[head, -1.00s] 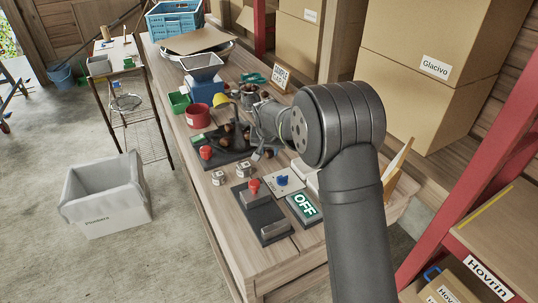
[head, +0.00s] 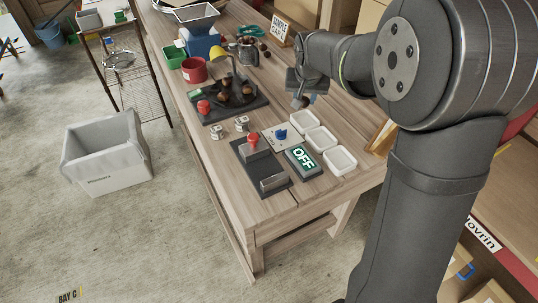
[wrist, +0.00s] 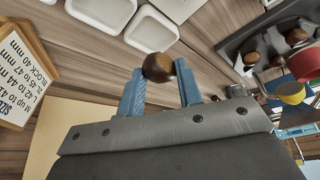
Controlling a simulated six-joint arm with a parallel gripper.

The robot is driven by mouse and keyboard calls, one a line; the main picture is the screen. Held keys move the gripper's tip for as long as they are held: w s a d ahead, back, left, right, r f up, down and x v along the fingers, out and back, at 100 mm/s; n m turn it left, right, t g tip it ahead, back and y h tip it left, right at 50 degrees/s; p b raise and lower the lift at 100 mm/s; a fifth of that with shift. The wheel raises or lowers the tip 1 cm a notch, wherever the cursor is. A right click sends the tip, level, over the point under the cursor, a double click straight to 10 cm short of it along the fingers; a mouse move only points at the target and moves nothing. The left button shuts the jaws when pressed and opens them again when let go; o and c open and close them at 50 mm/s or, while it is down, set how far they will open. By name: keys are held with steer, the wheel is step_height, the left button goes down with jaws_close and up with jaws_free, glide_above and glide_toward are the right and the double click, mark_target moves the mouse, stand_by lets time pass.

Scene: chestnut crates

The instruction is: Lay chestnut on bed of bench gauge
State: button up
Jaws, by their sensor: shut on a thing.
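A brown chestnut (wrist: 157,67) sits between the blue fingers of my gripper (wrist: 160,88) in the wrist view. My gripper is shut on it. In the head view my gripper (head: 302,98) is above the bench, behind the white trays. What looks like the bench gauge (head: 278,185) is a dark plate with a red knob and a metal block, nearer the bench's front end. My gripper is up and to the right of it, well apart. An OFF display (head: 303,158) stands at its right.
Three white trays (head: 320,138) lie in a row between my gripper and the OFF display. A card with a blue piece (head: 281,134) lies beside them. A dark base (head: 210,115) with chestnuts and a red knob, a red pot (head: 193,70) and two small metal blocks (head: 241,124) stand left.

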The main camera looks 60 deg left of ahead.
steer(key=s+d, duration=0.4)
steer(key=d, duration=0.4)
steer(key=s+d, duration=0.4)
steer(key=d, duration=0.4)
glide_above(265, 168)
steer(key=d, duration=0.1)
steer(key=f, duration=0.6)
steer(key=shift+s+d+f, duration=0.2)
steer(key=shift+s+f, duration=0.15)
steer(key=shift+f, duration=2.1)
steer(key=shift+f, duration=0.2)
steer(key=o, duration=0.9)
steer(key=shift+o, duration=0.2)
steer(key=shift+r, duration=0.1)
